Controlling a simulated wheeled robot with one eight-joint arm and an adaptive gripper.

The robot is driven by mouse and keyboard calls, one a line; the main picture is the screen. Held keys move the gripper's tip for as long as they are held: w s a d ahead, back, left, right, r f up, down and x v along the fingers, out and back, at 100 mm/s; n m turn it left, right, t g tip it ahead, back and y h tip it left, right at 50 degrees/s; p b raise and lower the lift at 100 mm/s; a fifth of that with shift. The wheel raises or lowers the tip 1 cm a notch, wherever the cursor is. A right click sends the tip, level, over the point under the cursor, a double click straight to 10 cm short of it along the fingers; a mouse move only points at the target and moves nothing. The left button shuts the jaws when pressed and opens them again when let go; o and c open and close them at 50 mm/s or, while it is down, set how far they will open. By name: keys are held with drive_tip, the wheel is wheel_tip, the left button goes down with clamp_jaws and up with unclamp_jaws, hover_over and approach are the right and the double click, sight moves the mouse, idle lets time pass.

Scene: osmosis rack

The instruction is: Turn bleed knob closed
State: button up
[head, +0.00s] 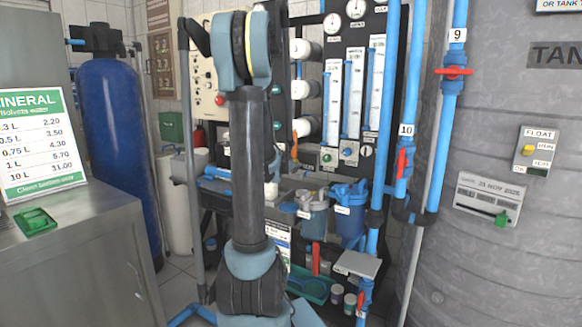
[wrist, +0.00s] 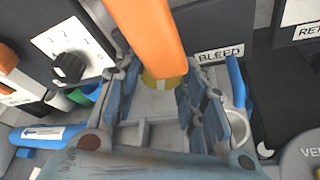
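In the wrist view, my gripper (wrist: 160,88) has its two blue-grey fingers apart, one on each side of the end of a thick orange bar (wrist: 148,38). A yellow round piece (wrist: 163,86) sits at the bar's lower end, between the fingers. I cannot tell whether either finger touches it. A white BLEED label (wrist: 220,53) is just to the right, on a dark panel; the bar and yellow piece look like the bleed knob, though I cannot be sure. In the head view my own arm hides my gripper, and a small orange part (head: 295,148) shows beside the arm.
A black knob on a white dial plate (wrist: 70,66) is left of my gripper in the wrist view. In the head view, flow tubes (head: 353,92), blue pipes with red valves (head: 402,162) and filter housings (head: 349,212) crowd the rack. A grey tank (head: 500,240) stands at the right.

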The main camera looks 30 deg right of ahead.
drive_tip(key=shift+o, duration=0.7)
drive_tip(key=v, duration=1.2)
drive_tip(key=shift+f, duration=0.15)
drive_tip(key=shift+a, duration=0.1)
